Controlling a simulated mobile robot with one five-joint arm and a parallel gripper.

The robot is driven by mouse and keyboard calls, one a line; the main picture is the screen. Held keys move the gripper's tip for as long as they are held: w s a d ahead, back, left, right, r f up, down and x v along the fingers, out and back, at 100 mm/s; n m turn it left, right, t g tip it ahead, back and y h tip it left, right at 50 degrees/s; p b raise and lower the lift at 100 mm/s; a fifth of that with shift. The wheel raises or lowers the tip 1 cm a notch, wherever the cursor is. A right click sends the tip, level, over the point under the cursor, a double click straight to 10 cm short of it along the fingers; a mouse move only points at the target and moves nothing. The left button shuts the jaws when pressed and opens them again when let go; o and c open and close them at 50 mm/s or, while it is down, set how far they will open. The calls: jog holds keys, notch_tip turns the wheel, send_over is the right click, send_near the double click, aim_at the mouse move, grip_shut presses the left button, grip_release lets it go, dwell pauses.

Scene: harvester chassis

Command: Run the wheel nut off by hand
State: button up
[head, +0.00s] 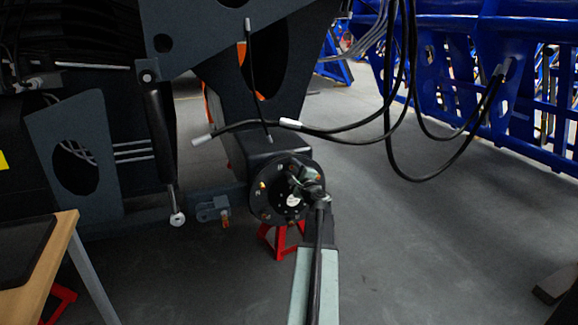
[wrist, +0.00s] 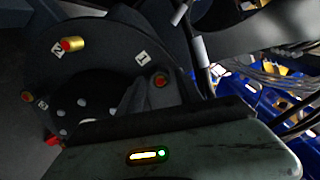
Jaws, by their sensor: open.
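The dark round wheel hub (head: 260,208) faces me on the end of the axle. In the wrist view, its face (wrist: 100,32) carries number labels and studs with red tips. A brass-coloured nut (wrist: 75,43) sits at the stud by label 2 and stands out from the face. My gripper (head: 304,179) is open in front of the hub's upper right. Its jaws are dark and partly hidden behind its body in the wrist view.
A red stand (head: 272,243) is under the axle. Black hoses (head: 345,133) hang above and right of the hub. A hydraulic cylinder (head: 160,130) hangs at left. A wooden-topped table (head: 62,235) is at the lower left. The floor at right is mostly clear.

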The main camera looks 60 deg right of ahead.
grip_shut()
dwell(0.3)
jog(key=n, duration=0.3)
jog(key=shift+s+n, duration=0.1)
jog(key=shift+n, duration=0.2)
jog(key=n, duration=0.9)
jog(key=shift+n, duration=0.4)
jog(key=n, duration=0.6)
jog(key=shift+s+a, duration=0.1)
jog(key=n, duration=0.5)
jog(key=shift+n, duration=0.4)
jog(key=shift+o, duration=1.1)
grip_release()
